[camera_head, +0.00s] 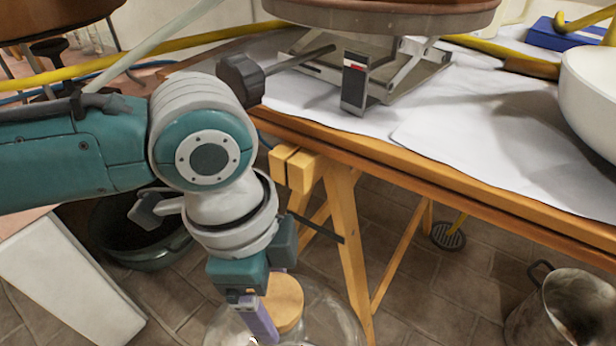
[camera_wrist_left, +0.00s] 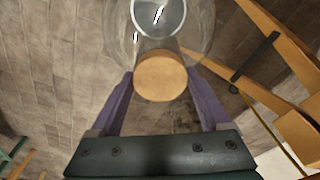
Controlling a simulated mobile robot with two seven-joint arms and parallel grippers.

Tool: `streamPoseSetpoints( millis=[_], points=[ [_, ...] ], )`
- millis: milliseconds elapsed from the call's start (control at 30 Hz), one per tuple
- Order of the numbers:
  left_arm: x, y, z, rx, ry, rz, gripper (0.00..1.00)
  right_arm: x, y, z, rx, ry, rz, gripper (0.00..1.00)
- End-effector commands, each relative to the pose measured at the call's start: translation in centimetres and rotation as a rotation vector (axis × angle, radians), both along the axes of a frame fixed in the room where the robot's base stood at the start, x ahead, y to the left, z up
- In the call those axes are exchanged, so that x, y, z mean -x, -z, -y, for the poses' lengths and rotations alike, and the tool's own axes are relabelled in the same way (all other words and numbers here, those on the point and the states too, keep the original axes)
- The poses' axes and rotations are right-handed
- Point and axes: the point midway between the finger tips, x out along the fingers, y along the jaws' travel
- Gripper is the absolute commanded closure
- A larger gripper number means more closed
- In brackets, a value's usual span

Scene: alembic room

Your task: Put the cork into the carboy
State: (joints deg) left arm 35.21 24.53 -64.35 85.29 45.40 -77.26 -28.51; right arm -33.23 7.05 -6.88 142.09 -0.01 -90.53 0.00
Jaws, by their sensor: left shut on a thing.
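My left gripper (camera_head: 268,314) points down at the lower middle of the head view, its purple fingers shut on the round tan cork (camera_head: 285,301). In the left wrist view the cork (camera_wrist_left: 160,78) sits between the two fingers (camera_wrist_left: 160,88). The clear glass carboy (camera_head: 335,318) stands below on the floor, partly hidden by my gripper and cut off by the frame. In the wrist view the carboy's round glass neck (camera_wrist_left: 159,16) shows just beyond the cork, which overlaps its near edge. I cannot tell whether the cork touches the glass. My right gripper is not in view.
A wooden trestle table (camera_head: 470,185) with white sheets stands close behind and right of my arm, its leg (camera_head: 348,240) beside the carboy. A metal pot (camera_head: 565,312) is at the lower right. A dark basin (camera_head: 140,238) stands at left. Tiled floor lies between.

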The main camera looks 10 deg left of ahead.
Motion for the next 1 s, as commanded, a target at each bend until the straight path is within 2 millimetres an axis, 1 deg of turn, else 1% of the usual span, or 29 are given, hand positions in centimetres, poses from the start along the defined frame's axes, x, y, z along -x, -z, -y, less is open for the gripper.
streamPoseSetpoints(
  millis=[767, 800, 933, 1000],
  points=[
    [0.01, 0.3, -0.02, 0.0, 0.0, 0.0, 0.64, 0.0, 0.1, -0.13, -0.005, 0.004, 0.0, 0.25],
    [0.01, 0.31, -0.02, -0.001, 0.0, 0.0, 0.16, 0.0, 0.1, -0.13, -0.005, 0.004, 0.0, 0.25],
    [0.01, 0.3, -0.02, 0.0, 0.0, 0.0, 0.02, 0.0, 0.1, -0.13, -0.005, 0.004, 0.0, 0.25],
    [0.0, 0.29, -0.03, 0.0, 0.0, 0.0, 0.0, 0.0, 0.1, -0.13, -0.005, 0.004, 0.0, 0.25]
  ],
)
